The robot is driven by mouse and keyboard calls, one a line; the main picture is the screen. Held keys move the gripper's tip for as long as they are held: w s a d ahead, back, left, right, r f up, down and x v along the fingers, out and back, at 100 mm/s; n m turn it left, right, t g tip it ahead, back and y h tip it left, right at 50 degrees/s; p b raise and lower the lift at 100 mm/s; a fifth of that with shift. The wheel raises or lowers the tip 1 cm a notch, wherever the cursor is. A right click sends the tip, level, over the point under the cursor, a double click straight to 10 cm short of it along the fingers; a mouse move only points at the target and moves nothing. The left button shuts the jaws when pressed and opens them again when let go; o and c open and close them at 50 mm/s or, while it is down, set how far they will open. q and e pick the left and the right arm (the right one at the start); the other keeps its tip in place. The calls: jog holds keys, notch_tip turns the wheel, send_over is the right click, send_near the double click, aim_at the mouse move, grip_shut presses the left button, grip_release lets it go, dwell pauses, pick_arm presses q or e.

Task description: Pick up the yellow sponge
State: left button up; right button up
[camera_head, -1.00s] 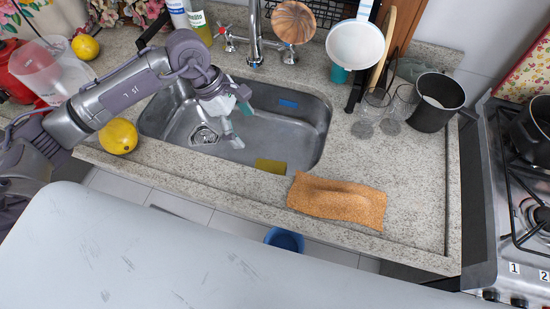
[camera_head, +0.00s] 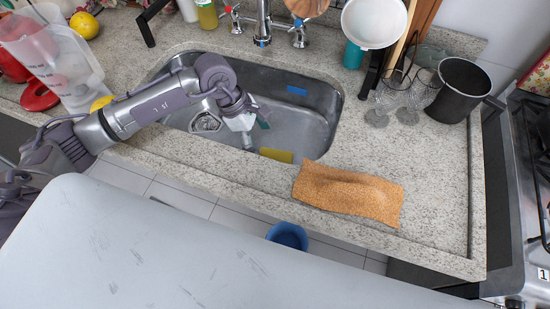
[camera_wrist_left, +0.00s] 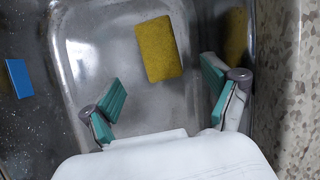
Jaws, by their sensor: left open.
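The yellow sponge (camera_head: 276,155) lies in the sink (camera_head: 318,125), by its front wall. In the left wrist view the sponge (camera_wrist_left: 158,48) is a flat yellow rectangle on the metal, ahead of and between the open fingers. My left gripper (camera_head: 255,130) is inside the sink area, to the left of and slightly behind the sponge in the head view. In the left wrist view my left gripper's teal-padded fingers (camera_wrist_left: 162,92) are spread with nothing between them. The sponge is apart from both fingers. My right gripper is not in view.
A blue sponge-like piece (camera_head: 297,90) is on the sink's back wall. An orange-brown cloth (camera_head: 348,194) lies on the counter to the right. The faucet (camera_head: 263,25) stands behind the sink. Glasses (camera_head: 411,98) and a black pot (camera_head: 458,90) stand at right.

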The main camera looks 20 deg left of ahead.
aim_at(274, 157)
pick_arm(q)
jog(key=x, duration=0.5)
jog(key=p+x, duration=0.1)
jog(key=x, duration=0.1)
jog(key=shift+d, duration=0.35)
jog(key=shift+w+d+f+p, duration=0.1)
jog(key=shift+d+f+p, duration=0.15)
jog(key=shift+f, duration=0.3)
jog(key=shift+a, duration=0.1)
jog(key=shift+f+b, duration=0.25)
jog(key=shift+b, duration=0.15)
jog(key=c, duration=1)
